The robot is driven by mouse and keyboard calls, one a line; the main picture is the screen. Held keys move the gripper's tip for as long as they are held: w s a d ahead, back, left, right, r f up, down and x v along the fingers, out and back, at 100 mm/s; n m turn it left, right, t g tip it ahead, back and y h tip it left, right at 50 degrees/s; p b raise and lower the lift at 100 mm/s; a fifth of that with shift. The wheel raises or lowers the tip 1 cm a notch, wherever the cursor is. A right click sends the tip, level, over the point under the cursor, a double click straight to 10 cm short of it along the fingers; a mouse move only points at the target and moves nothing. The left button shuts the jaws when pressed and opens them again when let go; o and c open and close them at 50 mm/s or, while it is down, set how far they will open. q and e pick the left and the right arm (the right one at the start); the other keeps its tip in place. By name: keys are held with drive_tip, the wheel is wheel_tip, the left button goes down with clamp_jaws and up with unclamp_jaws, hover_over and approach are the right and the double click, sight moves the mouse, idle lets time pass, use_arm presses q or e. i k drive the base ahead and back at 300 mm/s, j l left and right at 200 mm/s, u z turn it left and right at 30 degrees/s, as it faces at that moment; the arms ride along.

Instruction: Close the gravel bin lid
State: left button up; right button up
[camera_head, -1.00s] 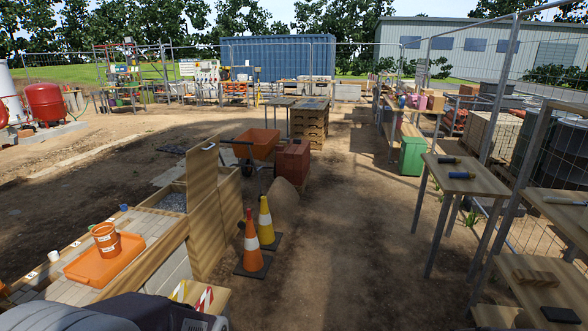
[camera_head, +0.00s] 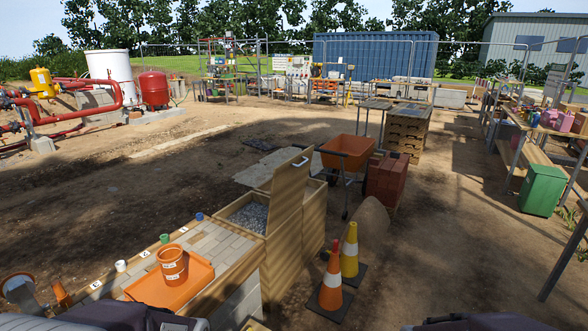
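The gravel bin (camera_head: 246,198) is a wooden box beyond the paved bench, left of the picture's middle. Grey gravel (camera_head: 252,216) shows inside through its open top. Its wooden lid (camera_head: 288,190) stands raised, nearly upright, at the right side of the opening. A small pale handle (camera_head: 300,162) is near the lid's top edge. Dark grey parts of my arms show at the bottom edge, apart from the bin. Neither gripper can be made out in this view.
A paved bench (camera_head: 215,240) with an orange tray (camera_head: 195,290) and bucket (camera_head: 172,266) lies before the bin. Orange (camera_head: 331,287) and yellow (camera_head: 350,250) cones stand to its right. A wheelbarrow (camera_head: 347,152) and bricks (camera_head: 386,178) are behind. Open dirt lies left.

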sight(289, 180)
drive_tip(key=i+j, duration=0.15)
drive_tip(key=i+l+u, duration=0.1)
drive_tip(key=l, duration=0.35)
drive_tip(key=i+l+u, duration=0.1)
drive_tip(key=l, duration=0.4)
drive_tip(key=i+l+u, duration=0.1)
drive_tip(key=l, duration=0.4)
drive_tip(key=i+l+u, duration=0.1)
drive_tip(key=l, duration=0.35)
drive_tip(key=i+l+u, duration=0.15)
drive_tip(key=i+l, duration=0.2)
drive_tip(key=i, duration=0.25)
drive_tip(key=i+l+u, duration=0.2)
drive_tip(key=i+l, duration=0.25)
drive_tip(key=i, duration=0.15)
